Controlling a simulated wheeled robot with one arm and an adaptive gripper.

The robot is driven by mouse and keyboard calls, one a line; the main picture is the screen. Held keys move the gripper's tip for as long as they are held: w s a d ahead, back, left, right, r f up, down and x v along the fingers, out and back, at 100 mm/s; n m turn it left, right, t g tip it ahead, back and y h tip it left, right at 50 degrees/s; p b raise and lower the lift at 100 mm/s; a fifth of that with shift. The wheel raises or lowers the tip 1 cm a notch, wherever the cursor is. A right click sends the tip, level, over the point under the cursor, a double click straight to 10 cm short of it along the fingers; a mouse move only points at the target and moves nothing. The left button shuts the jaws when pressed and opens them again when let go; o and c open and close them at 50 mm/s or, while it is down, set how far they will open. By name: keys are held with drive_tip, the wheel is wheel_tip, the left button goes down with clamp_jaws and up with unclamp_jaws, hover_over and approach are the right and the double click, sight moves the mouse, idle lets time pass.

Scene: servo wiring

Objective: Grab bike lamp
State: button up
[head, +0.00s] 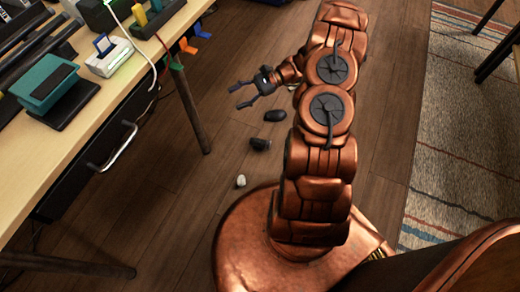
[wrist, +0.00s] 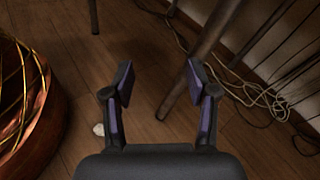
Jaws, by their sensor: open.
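I cannot tell for sure which thing is the bike lamp. Three small things lie on the wooden floor in the head view: a dark rounded one (head: 275,115), a dark cylinder-like one (head: 260,143) and a small whitish one (head: 240,181). A pale thing (wrist: 98,129), perhaps the whitish one, shows in the wrist view left of my gripper. My gripper (head: 237,97) is open and empty above the floor, left of and beyond the dark things. Its spread fingers (wrist: 159,72) have only bare floor between them in the wrist view.
A wooden table (head: 95,128) with devices and a teal-topped block (head: 48,82) stands at left; its leg (head: 190,105) reaches the floor near my gripper. Loose cables (wrist: 268,98) lie at right in the wrist view. A striped rug (head: 455,140) lies at right.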

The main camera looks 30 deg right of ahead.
drive_tip(key=d+f+m+t+b, duration=0.2)
drive_tip(key=d+f+t+b, duration=0.15)
drive_tip(key=f, duration=0.55)
drive_tip(key=d+f+m+t+b, duration=0.2)
drive_tip(key=d+f+m+b, duration=0.15)
drive_tip(key=f, duration=0.55)
drive_tip(key=m+t+h+b, duration=0.3)
drive_tip(key=m+t+b, duration=0.2)
drive_tip(key=b, duration=0.2)
approach(260, 141)
drive_tip(key=shift+x, duration=1.2)
drive_tip(key=shift+a, duration=0.1)
drive_tip(key=shift+x, duration=1.5)
drive_tip(key=shift+b+x, duration=1.1)
drive_tip(key=shift+x, duration=1.15)
clamp_jaws()
